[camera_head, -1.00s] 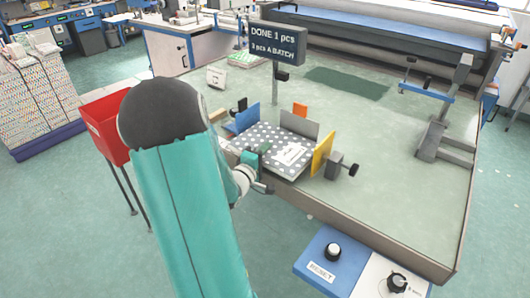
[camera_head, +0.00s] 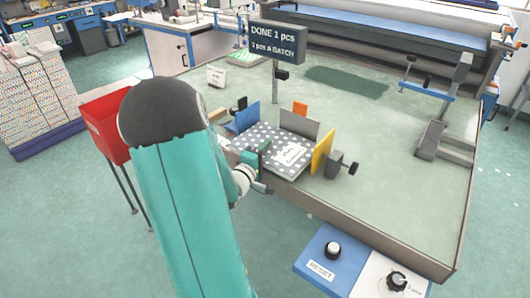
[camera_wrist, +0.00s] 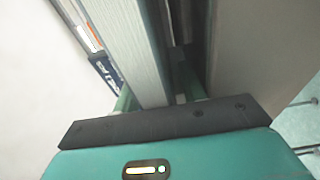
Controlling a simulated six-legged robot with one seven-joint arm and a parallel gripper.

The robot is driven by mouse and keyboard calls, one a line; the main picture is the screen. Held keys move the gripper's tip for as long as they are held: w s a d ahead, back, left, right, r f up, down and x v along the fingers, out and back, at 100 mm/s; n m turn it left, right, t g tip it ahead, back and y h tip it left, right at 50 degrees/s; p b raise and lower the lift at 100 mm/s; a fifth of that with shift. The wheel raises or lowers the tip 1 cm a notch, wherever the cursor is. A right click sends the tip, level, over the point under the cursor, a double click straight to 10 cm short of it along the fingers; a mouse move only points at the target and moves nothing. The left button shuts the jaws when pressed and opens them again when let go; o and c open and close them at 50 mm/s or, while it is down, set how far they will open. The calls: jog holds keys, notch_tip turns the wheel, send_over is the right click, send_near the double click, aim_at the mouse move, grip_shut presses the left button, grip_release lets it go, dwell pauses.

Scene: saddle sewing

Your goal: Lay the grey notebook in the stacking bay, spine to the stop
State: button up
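The grey notebook (camera_head: 283,140), white-dotted with a white label, lies in the stacking bay between a blue plate (camera_head: 247,117), a grey upright plate (camera_head: 300,123) and a yellow plate (camera_head: 322,153). Which edge is its spine I cannot tell. My gripper (camera_head: 262,153) is at the notebook's near left edge, one green finger standing above the cover. In the wrist view, pale page edges (camera_wrist: 135,55) run between the green fingers, with a dark gap beside the right finger. The gripper looks open around the edge. My arm hides the bay's left front.
A sign (camera_head: 276,43) reading "DONE 1 pcs" stands behind the bay. A dark clamp knob (camera_head: 352,168) sticks out right of the yellow plate. A red bin (camera_head: 104,120) stands left of my arm. The table's right half (camera_head: 400,190) is mostly clear.

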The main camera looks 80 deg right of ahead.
jog(key=shift+a+f, duration=0.1)
jog(key=shift+f, duration=0.3)
jog(key=shift+a, duration=0.1)
jog(key=shift+w+a, duration=0.45)
jog(key=shift+a, duration=0.3)
jog(key=w+v, duration=0.1)
jog(key=v, duration=0.7)
jog(key=shift+d, duration=0.15)
dwell(0.8)
jog(key=shift+w+r, duration=0.1)
jog(key=shift+r, duration=0.1)
